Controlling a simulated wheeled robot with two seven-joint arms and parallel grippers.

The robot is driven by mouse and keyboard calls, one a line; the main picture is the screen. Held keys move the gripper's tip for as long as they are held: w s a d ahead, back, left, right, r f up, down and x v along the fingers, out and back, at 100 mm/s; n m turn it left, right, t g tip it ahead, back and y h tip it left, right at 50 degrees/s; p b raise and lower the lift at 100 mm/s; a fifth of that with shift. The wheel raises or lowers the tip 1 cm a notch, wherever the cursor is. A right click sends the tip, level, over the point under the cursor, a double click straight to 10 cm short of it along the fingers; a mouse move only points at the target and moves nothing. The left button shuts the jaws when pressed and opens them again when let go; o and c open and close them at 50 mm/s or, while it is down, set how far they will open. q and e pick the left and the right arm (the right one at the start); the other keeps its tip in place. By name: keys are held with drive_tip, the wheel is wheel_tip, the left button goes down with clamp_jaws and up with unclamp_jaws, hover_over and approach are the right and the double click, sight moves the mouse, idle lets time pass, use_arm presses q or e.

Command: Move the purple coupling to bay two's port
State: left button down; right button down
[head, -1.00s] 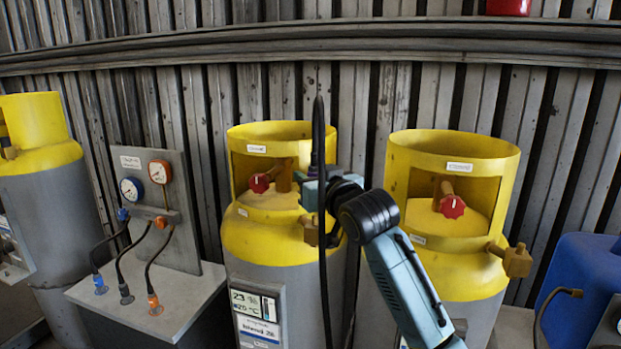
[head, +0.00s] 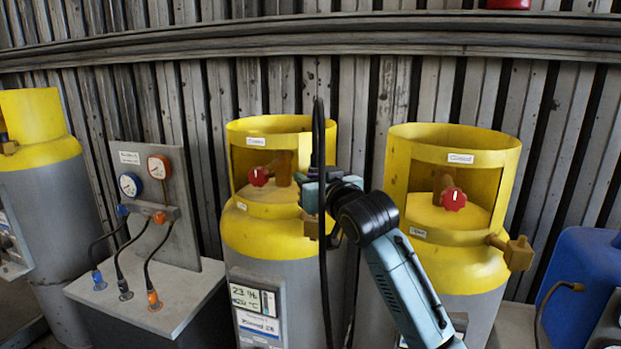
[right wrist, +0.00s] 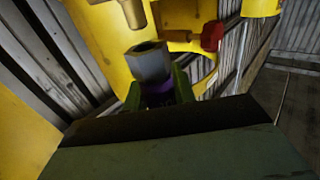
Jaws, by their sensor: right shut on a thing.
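My right gripper (head: 309,184) is in front of the middle yellow-and-grey cylinder (head: 262,235). It is shut on the purple coupling (head: 314,160), which is mostly hidden by the jaws; a black hose is with it. In the right wrist view, the coupling's purple band (right wrist: 158,92) sits between the green fingers, with a grey hex end (right wrist: 148,64) pointing away from me. The middle cylinder's brass side port (head: 309,229) is just below the gripper, partly hidden by it. The right cylinder (head: 453,262) has a brass side port (head: 519,254) in plain view. I cannot read the bay labels. My left gripper is not in view.
A gauge panel (head: 150,205) with several short hoses stands on a grey stand (head: 150,290) at left. Another cylinder (head: 40,190) is at far left. A blue container (head: 590,265) is at right. Red valve knobs (head: 453,199) sit inside the yellow collars. A corrugated wall is behind.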

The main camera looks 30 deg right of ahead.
drive_tip(key=shift+f+b, duration=0.5)
drive_tip(key=shift+f, duration=1)
drive_tip(key=c, duration=1.1)
unclamp_jaws()
drive_tip(key=shift+o, duration=0.2)
drive_tip(key=shift+s+f, duration=0.1)
drive_tip(key=s+a+b, duration=0.1)
drive_tip(key=s, duration=1.2)
